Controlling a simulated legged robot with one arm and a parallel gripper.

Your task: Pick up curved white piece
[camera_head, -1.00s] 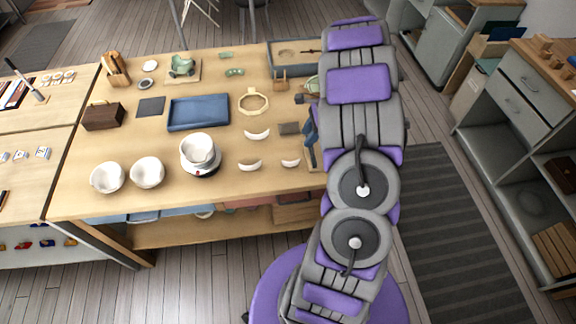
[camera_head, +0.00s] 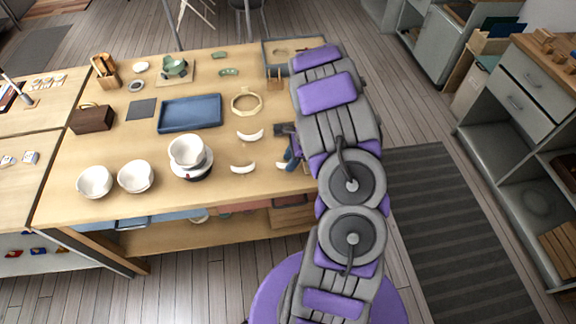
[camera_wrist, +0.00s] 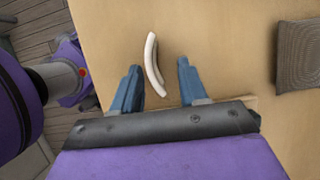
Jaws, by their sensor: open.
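A curved white piece (camera_wrist: 152,64) stands out in the wrist view, lying on the wooden tabletop between and slightly ahead of the fingers of my gripper (camera_wrist: 158,74). The jaws are open, with blue fingers on either side of the piece, nearer the left finger. No grip on it shows. In the head view, the rightmost curved white piece (camera_head: 282,165) is partly covered by my gripper (camera_head: 289,153). Two more curved white pieces lie to its left, one farther back (camera_head: 250,135) and one nearer the front edge (camera_head: 243,168).
A dark grey textured square (camera_wrist: 299,55) lies right of the fingers in the wrist view. White bowls (camera_head: 137,176), a blue tray (camera_head: 190,112) and a pale octagonal ring (camera_head: 247,100) stand on the table (camera_head: 225,190). The table edge is close on the gripper's left in the wrist view.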

